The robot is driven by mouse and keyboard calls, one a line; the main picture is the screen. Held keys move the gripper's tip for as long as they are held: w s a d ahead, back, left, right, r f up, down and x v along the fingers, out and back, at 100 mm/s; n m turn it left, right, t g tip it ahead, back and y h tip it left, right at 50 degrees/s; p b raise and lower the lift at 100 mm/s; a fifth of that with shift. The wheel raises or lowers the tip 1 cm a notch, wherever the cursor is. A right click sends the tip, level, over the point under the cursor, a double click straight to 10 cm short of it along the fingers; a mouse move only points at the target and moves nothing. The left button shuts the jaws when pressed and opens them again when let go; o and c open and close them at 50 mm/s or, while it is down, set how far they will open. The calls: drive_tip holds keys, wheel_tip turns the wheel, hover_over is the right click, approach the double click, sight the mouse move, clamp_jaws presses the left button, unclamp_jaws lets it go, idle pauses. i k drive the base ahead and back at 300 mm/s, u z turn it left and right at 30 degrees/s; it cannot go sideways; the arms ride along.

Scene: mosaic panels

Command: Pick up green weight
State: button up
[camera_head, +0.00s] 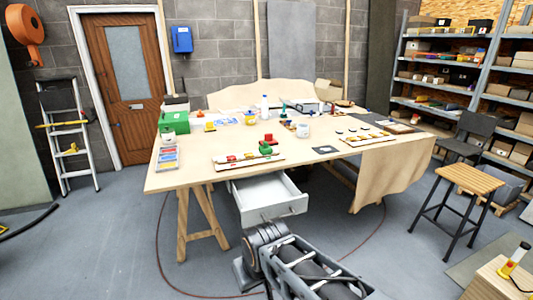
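A small green object (265,149), which looks like the green weight, stands on the wooden table (215,178) near its front edge. A red object (270,139) sits just behind it. A board with small coloured pieces (240,160) lies just to its left and in front. My grey arm shows low in the picture, in front of the table and below its top. I cannot make out my gripper's fingers, and nothing of mine touches the green object.
An open white drawer (268,197) juts out under the table's front edge. A green box (174,122) and a tray (167,158) are on the table's left. A second board (365,137) lies right. A stool (467,178) stands at right. Floor at front left is clear.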

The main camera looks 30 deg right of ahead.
sight(265, 148)
drive_tip(key=u, duration=4.2)
drive_tip(key=k, duration=2.9)
drive_tip(key=z, duration=1.45)
